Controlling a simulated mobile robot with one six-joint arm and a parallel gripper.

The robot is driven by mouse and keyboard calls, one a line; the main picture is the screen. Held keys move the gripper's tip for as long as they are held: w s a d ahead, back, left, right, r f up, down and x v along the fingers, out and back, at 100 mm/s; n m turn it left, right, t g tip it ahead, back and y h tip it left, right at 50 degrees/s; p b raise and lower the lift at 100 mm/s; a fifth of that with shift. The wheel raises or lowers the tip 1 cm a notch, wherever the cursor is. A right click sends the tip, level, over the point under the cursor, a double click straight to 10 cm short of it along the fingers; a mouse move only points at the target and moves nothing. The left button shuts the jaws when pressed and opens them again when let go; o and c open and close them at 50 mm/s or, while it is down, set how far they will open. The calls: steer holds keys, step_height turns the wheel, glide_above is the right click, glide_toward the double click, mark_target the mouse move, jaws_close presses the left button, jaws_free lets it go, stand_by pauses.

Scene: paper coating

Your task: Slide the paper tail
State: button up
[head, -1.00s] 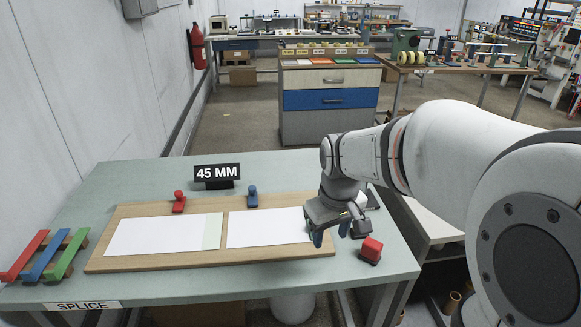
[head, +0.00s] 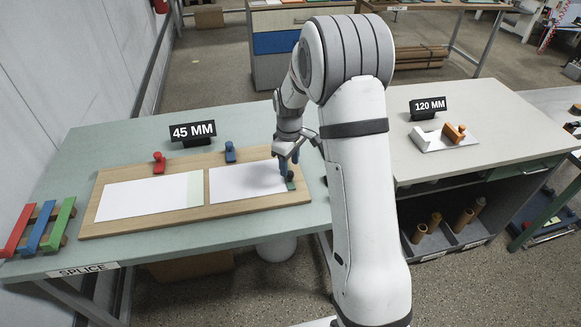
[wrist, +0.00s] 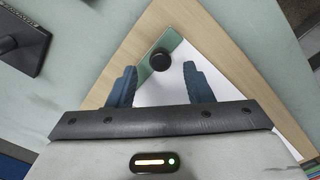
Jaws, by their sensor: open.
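The right white paper sheet (head: 240,182) lies flat on a wooden board (head: 250,210), apart from the left sheet (head: 140,199), which has a pale green strip (head: 194,188) at its right end. A green plate (head: 291,183) sits at the right sheet's right end. In the wrist view the green plate (wrist: 152,60) carries a round black knob (wrist: 161,60). My gripper (head: 286,168) is above that end. Its two blue fingers (wrist: 158,74) are open, on either side of the knob as pictured; contact cannot be told.
A red clamp (head: 158,163) and a blue clamp (head: 230,152) stand at the board's back edge, with a "45 MM" sign (head: 193,132) behind. Coloured bars (head: 38,228) lie at the left. A second bench (head: 480,130) is at right. My arm hides the table's right edge.

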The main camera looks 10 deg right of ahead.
steer(key=shift+f, duration=1.5)
steer(key=shift+c, duration=0.4)
jaws_close()
